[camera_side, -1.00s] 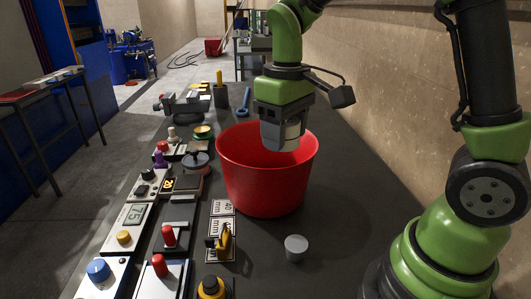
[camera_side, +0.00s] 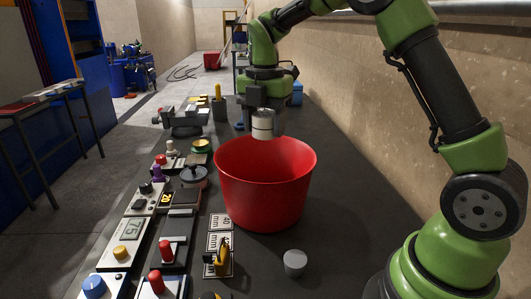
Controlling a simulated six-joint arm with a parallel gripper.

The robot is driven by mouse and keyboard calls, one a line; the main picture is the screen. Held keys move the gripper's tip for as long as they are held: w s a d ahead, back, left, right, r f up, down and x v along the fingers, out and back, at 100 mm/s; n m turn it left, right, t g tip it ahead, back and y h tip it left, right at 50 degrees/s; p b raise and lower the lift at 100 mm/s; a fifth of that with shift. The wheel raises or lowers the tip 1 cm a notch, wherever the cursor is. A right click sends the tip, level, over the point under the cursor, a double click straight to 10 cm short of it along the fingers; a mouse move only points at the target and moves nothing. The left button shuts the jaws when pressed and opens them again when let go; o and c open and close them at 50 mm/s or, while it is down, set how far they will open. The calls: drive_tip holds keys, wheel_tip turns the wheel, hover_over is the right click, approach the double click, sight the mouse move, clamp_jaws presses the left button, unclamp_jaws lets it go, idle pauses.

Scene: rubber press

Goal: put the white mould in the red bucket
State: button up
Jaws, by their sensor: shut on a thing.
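The white mould (camera_side: 263,124) is a short pale cylinder. My gripper (camera_side: 264,112) is shut on it and points down. In the picture the mould shows just above the far rim of the red bucket (camera_side: 264,195). It appears to be over or just behind that far rim; this one view does not settle which. The red bucket stands upright on the dark table, and the part of its inside that shows is bare. Its bottom is hidden by the near wall.
A small grey-white cylinder (camera_side: 295,262) stands in front of the bucket. Left of the bucket are instruments with knobs, a yellow clamp (camera_side: 222,257) and a round lidded pot (camera_side: 194,175). The table right of the bucket is clear up to my base.

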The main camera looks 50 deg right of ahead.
drive_tip(key=shift+w+d+n, duration=0.25)
drive_tip(key=shift+n, duration=0.45)
wheel_tip(320, 180, down, 22)
drive_tip(key=shift+r, duration=0.1)
drive_tip(key=shift+f, duration=0.2)
drive_tip(key=o, duration=1)
drive_tip(key=shift+o, duration=0.2)
drive_tip(key=shift+r, duration=0.15)
